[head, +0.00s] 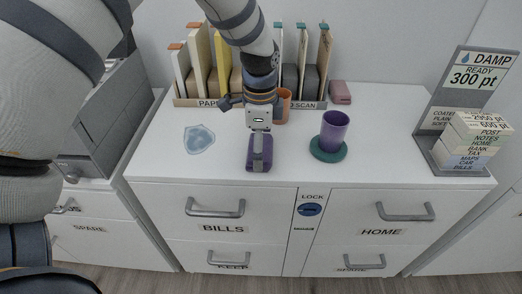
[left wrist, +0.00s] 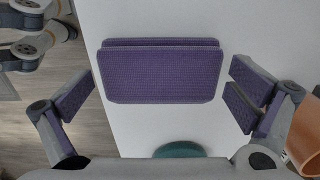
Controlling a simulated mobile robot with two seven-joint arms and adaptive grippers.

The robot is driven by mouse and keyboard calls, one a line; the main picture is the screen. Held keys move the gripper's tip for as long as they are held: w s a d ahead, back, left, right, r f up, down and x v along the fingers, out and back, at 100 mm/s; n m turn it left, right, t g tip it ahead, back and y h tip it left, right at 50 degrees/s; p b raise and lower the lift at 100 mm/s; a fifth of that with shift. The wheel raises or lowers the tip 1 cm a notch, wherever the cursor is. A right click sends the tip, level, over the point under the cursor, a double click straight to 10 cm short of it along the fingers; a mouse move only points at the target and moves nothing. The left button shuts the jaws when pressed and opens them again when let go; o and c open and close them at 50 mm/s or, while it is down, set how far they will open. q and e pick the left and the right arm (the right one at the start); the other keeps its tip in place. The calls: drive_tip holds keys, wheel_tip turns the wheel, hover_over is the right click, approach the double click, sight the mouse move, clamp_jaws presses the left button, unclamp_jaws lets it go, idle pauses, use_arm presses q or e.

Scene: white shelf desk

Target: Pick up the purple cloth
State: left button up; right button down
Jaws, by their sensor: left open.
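The purple cloth (head: 251,164) lies near the front edge of the white desk top, partly covered by my left gripper (head: 260,150) in the head view. In the left wrist view the cloth (left wrist: 162,72) is a folded, textured purple rectangle with a second layer at its upper edge. My left gripper (left wrist: 163,95) is open there, with its purple-padded fingers at either side of the cloth. Gaps show between the cloth and the fingers.
A purple cup (head: 334,133) stands on a green coaster (head: 328,152) to the right. An orange cup (head: 284,108) is close behind my gripper. A pale blue puddle-like patch (head: 200,139) is left. A file rack (head: 190,102) and a DAMP sign stand (head: 470,75) border the desk.

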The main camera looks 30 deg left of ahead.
use_arm(q)
drive_tip(key=shift+f, duration=0.15)
drive_tip(key=c, duration=0.9)
drive_tip(key=shift+r, duration=0.25)
wheel_tip(320, 180, up, 3)
drive_tip(key=shift+w+f, duration=0.1)
drive_tip(key=s+d+r+p, duration=0.1)
drive_tip(key=s+d+r, duration=0.4)
drive_tip(key=s+d+r+p, duration=0.2)
drive_tip(key=s+d+r, duration=0.2)
drive_tip(key=d, duration=0.1)
drive_tip(key=shift+s+d+r, duration=0.15)
drive_tip(key=shift+s+r, duration=0.2)
use_arm(e)
drive_tip(key=shift+t, duration=0.9)
drive_tip(key=w+r, duration=0.4)
